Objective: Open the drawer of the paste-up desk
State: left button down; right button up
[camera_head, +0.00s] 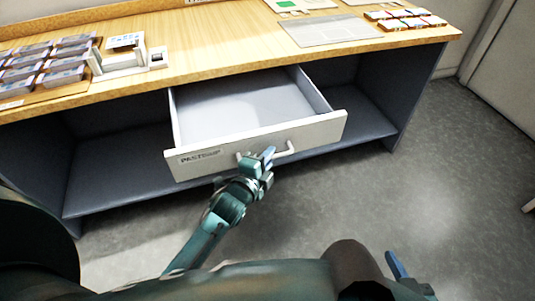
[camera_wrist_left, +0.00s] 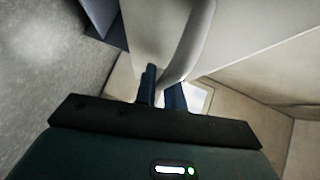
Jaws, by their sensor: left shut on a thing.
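The paste-up desk (camera_head: 200,60) has a wooden top and a grey open body. Its drawer (camera_head: 320,131) is pulled out and looks empty inside, with a label at the left of its white front. My left gripper (camera_head: 268,155) is at the drawer's curved handle (camera_head: 290,148), shut on it. In the left wrist view, the pale handle (camera_wrist_left: 192,40) passes between the two blue fingers of my left gripper (camera_wrist_left: 161,88). My right gripper (camera_head: 398,268) shows only partly at the bottom edge, and its jaws are not clear.
Several packs in a tray (camera_head: 20,99), a white device (camera_head: 122,62), a grey sheet (camera_head: 330,31) and several small coloured blocks (camera_head: 405,19) are on the desktop. Grey floor (camera_head: 430,170) is clear in front and to the right. A pale wall panel stands at the right.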

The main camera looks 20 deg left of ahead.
pick_arm(q)
jog(key=c, duration=1.5)
grip_release()
pick_arm(e)
jog(key=shift+r, duration=0.1)
pick_arm(q)
jog(key=shift+s, duration=0.1)
jog(key=shift+p+v, duration=0.75)
jog(key=shift+v, duration=5.75)
pick_arm(e)
jog(key=shift+w+a+g, duration=0.25)
jog(key=shift+w+g, duration=0.05)
